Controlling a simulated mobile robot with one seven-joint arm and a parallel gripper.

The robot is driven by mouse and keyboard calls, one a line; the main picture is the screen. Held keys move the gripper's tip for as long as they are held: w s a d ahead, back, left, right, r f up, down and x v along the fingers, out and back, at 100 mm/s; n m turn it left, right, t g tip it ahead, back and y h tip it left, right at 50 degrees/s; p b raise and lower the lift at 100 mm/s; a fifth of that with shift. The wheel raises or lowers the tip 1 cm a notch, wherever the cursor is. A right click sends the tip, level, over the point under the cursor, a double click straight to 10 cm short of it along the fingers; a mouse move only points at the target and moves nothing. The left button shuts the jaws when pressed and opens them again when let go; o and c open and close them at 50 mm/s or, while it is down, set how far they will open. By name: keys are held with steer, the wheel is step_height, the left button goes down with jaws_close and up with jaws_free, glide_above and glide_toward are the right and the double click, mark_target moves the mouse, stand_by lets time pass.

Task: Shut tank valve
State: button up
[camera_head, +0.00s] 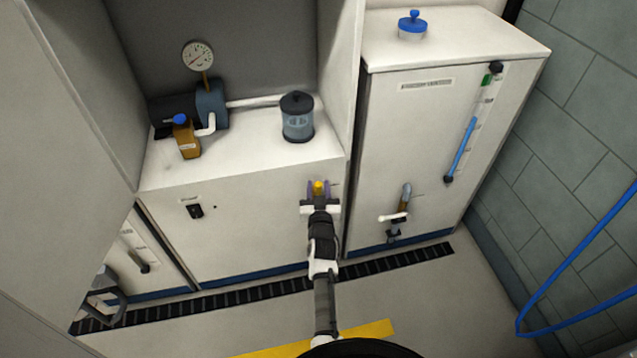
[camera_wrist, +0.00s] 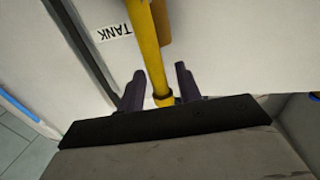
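A yellow valve handle (camera_head: 319,186) shows at the upper right of the white cabinet front in the head view. In the wrist view it is a long yellow bar (camera_wrist: 151,50) with a collar near its lower end. A "TANK" label (camera_wrist: 114,32), upside down, is on the white panel beside it. My gripper (camera_head: 318,188) is at the handle. In the wrist view its two dark purple fingers (camera_wrist: 160,72) stand apart on either side of the bar, with gaps visible. The valve's body is mostly hidden by my gripper.
A white tank (camera_head: 405,140) with a blue cap and sight tube stands right of the cabinet, with a tap (camera_head: 400,212) low on its front. A pump (camera_head: 211,104) and filter canister (camera_head: 297,118) sit on the counter. A blue hose (camera_head: 572,268) hangs at right.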

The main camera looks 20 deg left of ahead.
steer(key=shift+r, duration=0.1)
jaws_close()
